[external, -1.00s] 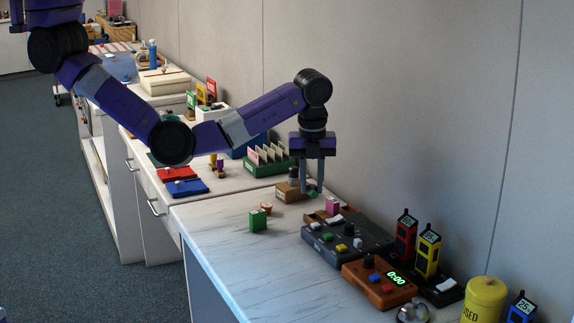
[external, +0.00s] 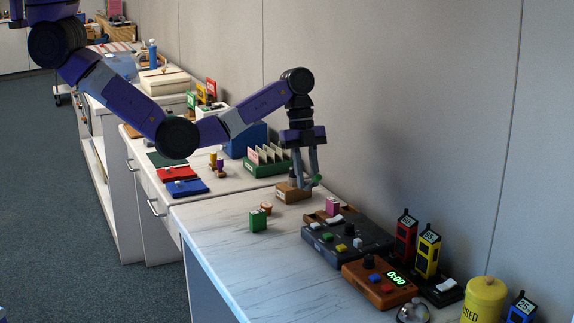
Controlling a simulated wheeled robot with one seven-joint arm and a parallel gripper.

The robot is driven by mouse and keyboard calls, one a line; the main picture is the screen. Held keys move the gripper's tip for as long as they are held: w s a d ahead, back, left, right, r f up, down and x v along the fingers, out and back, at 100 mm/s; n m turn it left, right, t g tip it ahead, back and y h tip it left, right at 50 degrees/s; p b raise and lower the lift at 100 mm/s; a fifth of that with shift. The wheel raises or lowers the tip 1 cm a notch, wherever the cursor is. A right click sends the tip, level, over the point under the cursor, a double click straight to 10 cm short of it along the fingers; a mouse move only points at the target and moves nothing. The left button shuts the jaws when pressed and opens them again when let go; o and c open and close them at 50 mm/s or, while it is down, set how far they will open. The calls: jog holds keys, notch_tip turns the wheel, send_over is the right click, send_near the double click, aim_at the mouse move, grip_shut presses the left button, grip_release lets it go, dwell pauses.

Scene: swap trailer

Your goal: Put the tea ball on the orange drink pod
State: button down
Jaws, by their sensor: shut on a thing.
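My gripper (external: 312,181) is above the back of the near counter, its fingers tilted down to the right. It is shut on a small green thing (external: 317,180), partly hidden by the fingers. It may be the tea ball, but it is too small to tell. A small orange-brown pod with a pale top (external: 266,208) stands on the counter, to the left of and nearer than the gripper, apart from it. It looks like the orange drink pod.
A green box (external: 258,221) stands close to the pod. A brown wooden block (external: 291,193) is behind it, near my fingers. A dark control panel (external: 345,240) and an orange timer (external: 381,284) lie to the right. The front left counter is clear.

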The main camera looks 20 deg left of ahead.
jog(key=shift+w+a+n+g+h, duration=0.5)
jog(key=shift+w+a+n+h, duration=0.9)
jog(key=shift+w+a+h, duration=0.1)
notch_tip(320, 180, up, 9)
jog(key=n+t+h+p, duration=0.4)
jog(key=n+h, duration=0.3)
jog(key=h, duration=0.2)
send_over(266, 209)
jog(key=w+a, duration=0.2)
jog(key=f, duration=1.3)
jog(key=f+p, duration=0.1)
jog(key=f, duration=0.5)
jog(key=shift+s+a+f, duration=0.15)
jog(key=shift+a+f, duration=0.1)
jog(key=shift+f, duration=0.15)
jog(key=c, duration=1.2)
grip_release()
jog(key=shift+o, duration=0.2)
